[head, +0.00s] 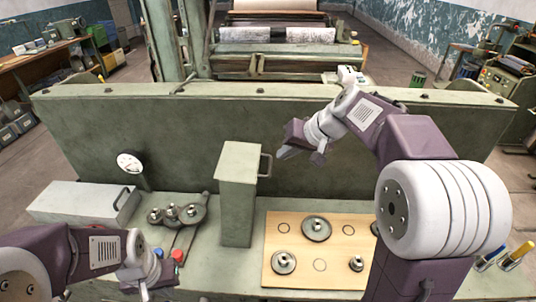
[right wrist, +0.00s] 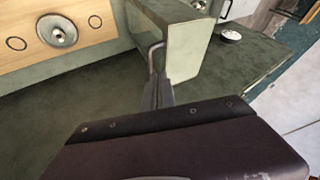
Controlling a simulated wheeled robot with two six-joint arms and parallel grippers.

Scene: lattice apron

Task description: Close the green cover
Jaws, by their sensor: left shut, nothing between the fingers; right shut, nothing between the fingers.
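The green cover (head: 237,195) stands upright as a tall narrow box at the middle of the green bench, with a bar handle (head: 266,165) on its right side. A cluster of gears (head: 178,214) lies uncovered to its left. My right gripper (head: 284,153) is shut and empty, just right of the handle. In the right wrist view, the right fingertips (right wrist: 156,92) point at the lower end of the handle (right wrist: 154,57), on the side of the cover (right wrist: 175,40); whether they touch is unclear. My left gripper (head: 144,291) is shut and low at the front left, apart from the cover.
A wooden board (head: 340,262) with loose gears lies right of the cover. A grey box (head: 75,203) with a handle sits at the left. A dial gauge (head: 130,162) is on the tall green back panel (head: 110,125). Red (head: 178,255) and blue buttons sit before the gears.

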